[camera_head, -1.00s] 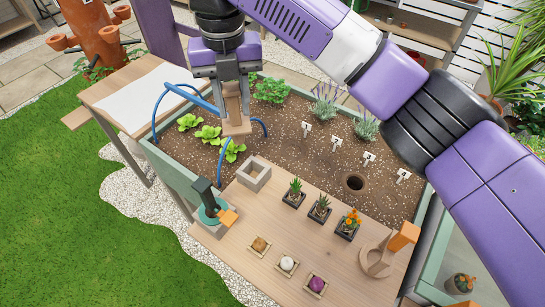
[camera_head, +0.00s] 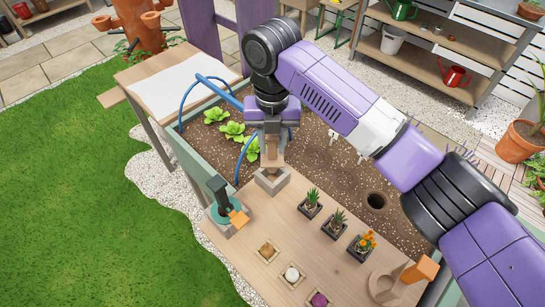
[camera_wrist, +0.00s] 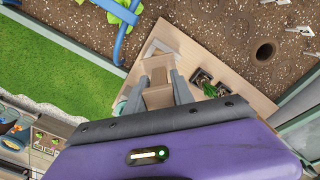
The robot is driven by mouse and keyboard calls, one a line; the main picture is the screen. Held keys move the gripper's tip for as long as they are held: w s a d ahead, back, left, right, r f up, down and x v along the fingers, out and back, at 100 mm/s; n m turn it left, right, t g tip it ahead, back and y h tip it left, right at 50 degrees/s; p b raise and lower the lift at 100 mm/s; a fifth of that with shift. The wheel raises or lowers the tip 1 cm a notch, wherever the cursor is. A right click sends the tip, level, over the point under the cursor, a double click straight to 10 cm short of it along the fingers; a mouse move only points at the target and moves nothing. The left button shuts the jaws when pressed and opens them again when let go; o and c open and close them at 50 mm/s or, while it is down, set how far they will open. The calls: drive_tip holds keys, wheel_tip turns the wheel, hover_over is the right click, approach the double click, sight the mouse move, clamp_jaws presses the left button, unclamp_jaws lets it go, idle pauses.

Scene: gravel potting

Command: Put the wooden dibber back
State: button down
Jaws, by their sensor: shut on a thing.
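The wooden dibber (camera_head: 271,157) is upright in my gripper (camera_head: 271,138), which is shut on its upper part. It also shows between the two fingers in the wrist view (camera_wrist: 158,98). The grey square holder (camera_head: 272,182) stands on the wooden board at the bed's near left corner. In the head view the dibber's lower end overlaps the holder's top. I cannot tell whether it is inside the opening or just above it. In the wrist view the holder's corner (camera_wrist: 158,47) shows just beyond the dibber.
Several potted plants (camera_head: 335,222) stand to the right. Small trays (camera_head: 292,275) lie in front. A curved wooden stand (camera_head: 384,284) is at the far right.

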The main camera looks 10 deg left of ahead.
sight(272, 159)
drive_tip(key=shift+f, duration=3)
drive_tip(key=shift+f, duration=0.1)
drive_tip(key=c, duration=1.1)
unclamp_jaws()
wheel_tip(272, 159, up, 12)
drive_tip(key=shift+r+b, duration=0.15)
drive_tip(key=shift+b, duration=0.15)
